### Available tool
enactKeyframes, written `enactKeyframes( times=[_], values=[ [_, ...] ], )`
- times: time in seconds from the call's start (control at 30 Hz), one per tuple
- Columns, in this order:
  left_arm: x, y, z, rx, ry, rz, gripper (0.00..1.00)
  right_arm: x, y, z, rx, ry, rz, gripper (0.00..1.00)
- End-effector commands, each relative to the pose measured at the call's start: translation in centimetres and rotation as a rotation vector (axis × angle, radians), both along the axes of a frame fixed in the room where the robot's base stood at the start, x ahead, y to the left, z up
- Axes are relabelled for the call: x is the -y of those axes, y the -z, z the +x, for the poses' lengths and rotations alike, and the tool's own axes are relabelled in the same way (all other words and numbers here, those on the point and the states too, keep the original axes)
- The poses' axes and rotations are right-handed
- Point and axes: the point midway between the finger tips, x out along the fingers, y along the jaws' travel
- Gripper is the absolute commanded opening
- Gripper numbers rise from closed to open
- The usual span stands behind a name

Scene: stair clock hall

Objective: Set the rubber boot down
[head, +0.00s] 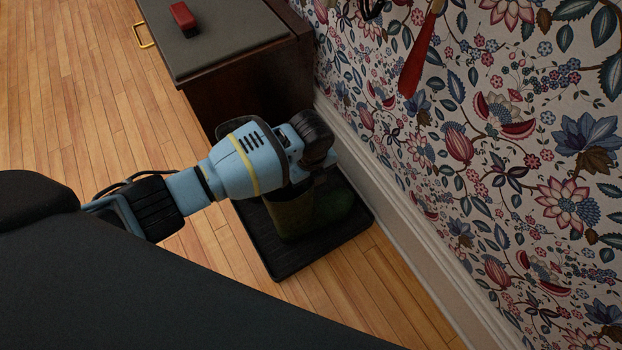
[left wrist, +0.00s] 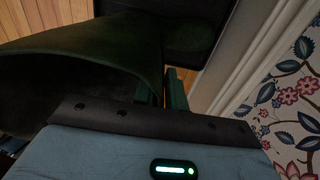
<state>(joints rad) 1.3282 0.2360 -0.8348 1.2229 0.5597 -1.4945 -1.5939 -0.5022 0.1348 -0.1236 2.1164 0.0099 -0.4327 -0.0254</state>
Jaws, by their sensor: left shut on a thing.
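The dark green rubber boot (head: 290,217) is upright over the black boot tray (head: 290,263) on the floor by the wall. A darker green shape, perhaps its foot, shows to its right in shadow. In the left wrist view the boot's wide open top (left wrist: 95,55) fills the upper left. My left gripper (left wrist: 172,88) is shut on the boot's upper rim. In the head view my left wrist covers the top of the boot and the fingertips. I cannot tell whether the sole touches the tray. My right gripper is not in view.
A dark wooden cabinet (head: 250,85) with a grey top stands just behind the tray, with a red object (head: 183,19) on it. A white baseboard (head: 385,205) and floral wall run along the right. A red shoehorn-like object (head: 417,62) hangs there. Wooden floor (head: 335,310) in front is clear.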

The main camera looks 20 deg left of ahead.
Motion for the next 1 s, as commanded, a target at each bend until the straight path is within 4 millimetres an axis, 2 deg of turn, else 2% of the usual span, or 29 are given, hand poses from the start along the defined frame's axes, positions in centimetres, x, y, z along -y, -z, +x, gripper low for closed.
enactKeyframes(
  times=[0.27,0.3,0.43,0.77,0.87,1.0],
  values=[
    [0.0,-0.1,0.2,0.004,0.0,-0.002,0.0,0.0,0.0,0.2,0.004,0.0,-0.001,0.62],
    [0.0,0.0,0.0,0.001,0.0,0.0,0.17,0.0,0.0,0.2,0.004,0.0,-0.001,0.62],
    [0.0,0.0,0.0,0.001,0.0,0.001,0.34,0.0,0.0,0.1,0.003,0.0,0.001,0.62],
    [0.0,-0.2,0.0,0.001,0.0,0.0,0.35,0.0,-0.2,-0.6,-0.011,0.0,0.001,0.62],
    [0.0,-1.1,0.1,0.002,0.0,0.001,0.35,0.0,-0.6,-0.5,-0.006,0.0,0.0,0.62],
    [0.0,-3.6,0.2,0.006,0.0,0.0,0.35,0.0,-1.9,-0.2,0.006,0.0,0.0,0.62]
  ],
)
